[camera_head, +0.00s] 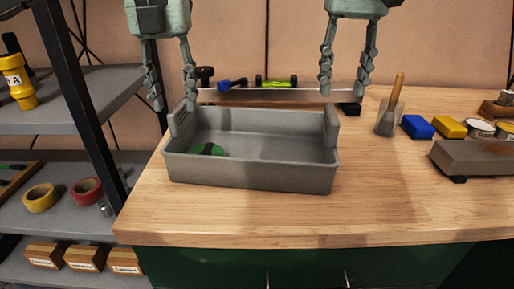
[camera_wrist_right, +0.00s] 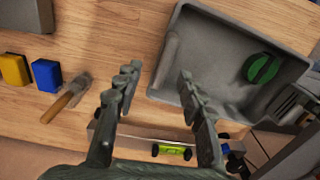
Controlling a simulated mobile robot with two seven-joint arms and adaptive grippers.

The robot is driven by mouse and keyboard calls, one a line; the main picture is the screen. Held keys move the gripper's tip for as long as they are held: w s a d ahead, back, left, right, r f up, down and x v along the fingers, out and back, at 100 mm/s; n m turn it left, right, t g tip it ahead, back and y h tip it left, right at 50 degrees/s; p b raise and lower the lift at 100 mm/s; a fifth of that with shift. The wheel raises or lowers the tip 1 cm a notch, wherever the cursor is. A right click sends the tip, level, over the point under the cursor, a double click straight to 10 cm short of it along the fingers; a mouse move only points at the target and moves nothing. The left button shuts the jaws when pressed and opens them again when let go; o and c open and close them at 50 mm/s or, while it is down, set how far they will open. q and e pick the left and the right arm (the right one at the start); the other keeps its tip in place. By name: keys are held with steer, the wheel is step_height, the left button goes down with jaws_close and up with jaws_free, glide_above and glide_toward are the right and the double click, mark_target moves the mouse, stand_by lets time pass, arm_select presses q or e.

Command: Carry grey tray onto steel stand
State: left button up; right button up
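The grey tray (camera_head: 250,175) rests upright on the wooden bench, with a raised end wall at each side. A green and black item (camera_head: 207,149) lies inside it at the left. In the right wrist view the tray (camera_wrist_right: 215,55) is at the upper right. My left gripper (camera_head: 174,106) is open and empty near the tray's left end. My right gripper (camera_head: 343,93) is open and empty above and behind its right end; its fingers (camera_wrist_right: 157,72) show apart in the wrist view. A low grey slab on dark feet (camera_head: 475,158), at the right, appears to be the steel stand.
A long metal bar (camera_head: 265,95) and a green level (camera_head: 277,82) lie behind the tray. A wooden-handled tool (camera_head: 388,115), a blue block (camera_head: 417,127) and a yellow block (camera_head: 450,127) stand right. Shelves (camera_head: 60,105) stand left. The bench front is clear.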

mark_target(181, 132)
arm_select(q)
steer(key=shift+w+f, duration=0.1)
steer(key=shift+f, duration=3.8)
arm_select(e)
steer(key=shift+w+f, duration=0.1)
steer(key=shift+f, duration=3.85)
arm_select(q)
steer(key=shift+c, duration=0.2)
arm_select(e)
steer(key=shift+c, duration=0.2)
arm_select(q)
jaws_close()
arm_select(e)
jaws_close()
steer(key=shift+r, duration=0.1)
